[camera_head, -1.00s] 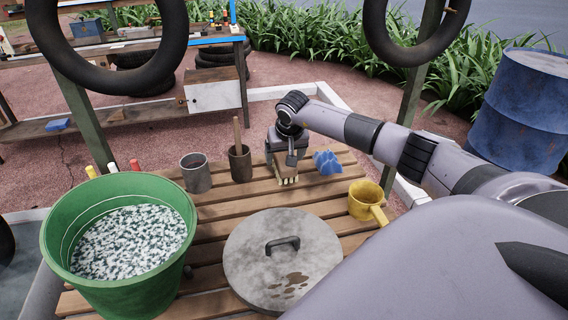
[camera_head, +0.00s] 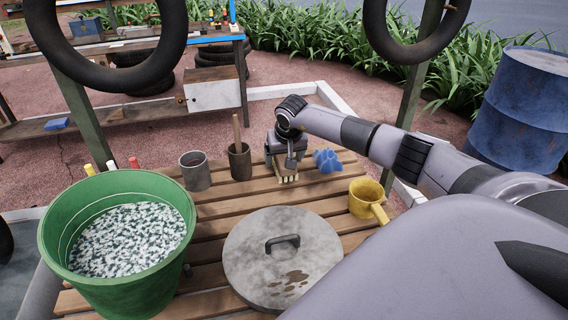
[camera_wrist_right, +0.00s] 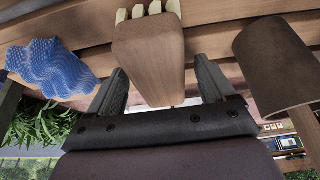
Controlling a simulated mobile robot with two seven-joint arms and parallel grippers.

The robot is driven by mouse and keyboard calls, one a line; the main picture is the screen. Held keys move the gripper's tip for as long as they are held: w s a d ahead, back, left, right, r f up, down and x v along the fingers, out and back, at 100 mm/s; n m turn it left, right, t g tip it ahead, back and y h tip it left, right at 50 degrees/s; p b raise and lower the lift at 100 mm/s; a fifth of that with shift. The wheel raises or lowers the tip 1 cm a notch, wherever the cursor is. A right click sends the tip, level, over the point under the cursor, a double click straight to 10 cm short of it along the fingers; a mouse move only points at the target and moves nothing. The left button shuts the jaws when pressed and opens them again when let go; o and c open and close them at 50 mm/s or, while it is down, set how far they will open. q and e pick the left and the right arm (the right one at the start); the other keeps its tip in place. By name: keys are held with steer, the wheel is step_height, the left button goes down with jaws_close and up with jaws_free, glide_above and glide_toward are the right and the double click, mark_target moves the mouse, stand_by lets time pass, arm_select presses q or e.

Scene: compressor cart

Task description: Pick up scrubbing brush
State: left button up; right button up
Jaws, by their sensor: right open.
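The scrubbing brush (camera_wrist_right: 150,55) has a wooden block and pale bristles. In the right wrist view its block lies between the two fingers of my right gripper (camera_wrist_right: 160,88), with a gap visible on each side. In the head view the brush's bristles (camera_head: 288,179) show at the back of the slatted table, just below my right gripper (camera_head: 285,165), which hides most of the block. My right gripper is open around the brush. My left gripper is out of view.
A blue cloth (camera_head: 327,160) lies right of the brush. A brown pot (camera_head: 240,163) with a stick and a grey cup (camera_head: 195,172) stand left. A yellow mug (camera_head: 366,199), a round lid (camera_head: 255,270) and a green bucket (camera_head: 60,225) of speckled material are nearer.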

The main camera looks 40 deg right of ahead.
steer(key=c, duration=1)
steer(key=shift+r, duration=0.1)
steer(key=shift+c, duration=0.2)
steer(key=shift+r+p, duration=0.35)
steer(key=shift+r, duration=0.05)
step_height(320, 180, up, 20)
steer(key=shift+f, duration=0.2)
steer(key=shift+o, duration=0.9)
